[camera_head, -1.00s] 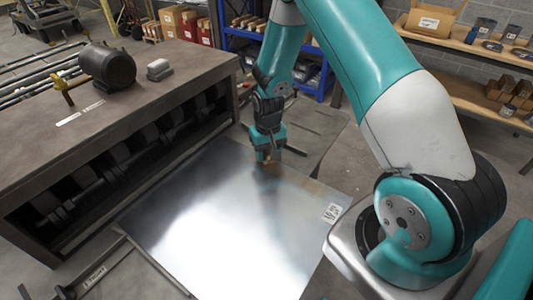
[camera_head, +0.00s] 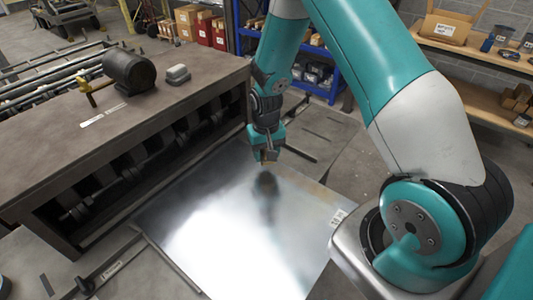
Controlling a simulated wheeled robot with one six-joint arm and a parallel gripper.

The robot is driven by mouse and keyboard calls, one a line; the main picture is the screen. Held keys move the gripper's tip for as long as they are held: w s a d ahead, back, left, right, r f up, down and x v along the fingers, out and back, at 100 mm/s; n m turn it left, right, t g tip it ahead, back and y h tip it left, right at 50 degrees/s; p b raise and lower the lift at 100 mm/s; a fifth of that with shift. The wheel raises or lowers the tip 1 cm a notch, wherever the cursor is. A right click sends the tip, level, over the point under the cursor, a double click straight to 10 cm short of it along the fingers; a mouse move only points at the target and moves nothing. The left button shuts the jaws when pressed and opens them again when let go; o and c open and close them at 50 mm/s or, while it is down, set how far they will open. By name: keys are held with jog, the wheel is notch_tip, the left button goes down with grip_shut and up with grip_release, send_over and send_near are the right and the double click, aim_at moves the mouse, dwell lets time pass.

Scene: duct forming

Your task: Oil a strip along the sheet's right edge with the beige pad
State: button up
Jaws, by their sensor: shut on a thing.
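The bare metal sheet (camera_head: 215,235) lies flat and shiny in the middle of the view, beside the bench. A small white label (camera_head: 338,217) is on its right side. My gripper (camera_head: 268,157) points down over the sheet's far part and is shut on a small brownish-beige thing, which I take to be the beige pad (camera_head: 269,155). The fingers hide most of it. A dark reflection shows on the sheet below the gripper, with a gap between, so the pad looks raised off the metal. I cannot make out any oil film.
The dark bench (camera_head: 60,145) with rollers beneath borders the sheet's left side. On it are a dark motor (camera_head: 132,70) and a grey block (camera_head: 178,75). A blue rack (camera_head: 325,85) and wooden shelves (camera_head: 460,80) stand behind. Floor shows beyond the sheet's far edge.

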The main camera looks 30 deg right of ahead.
jog(key=shift+r+p, duration=1.25)
jog(key=shift+r, duration=0.75)
jog(key=shift+f, duration=0.1)
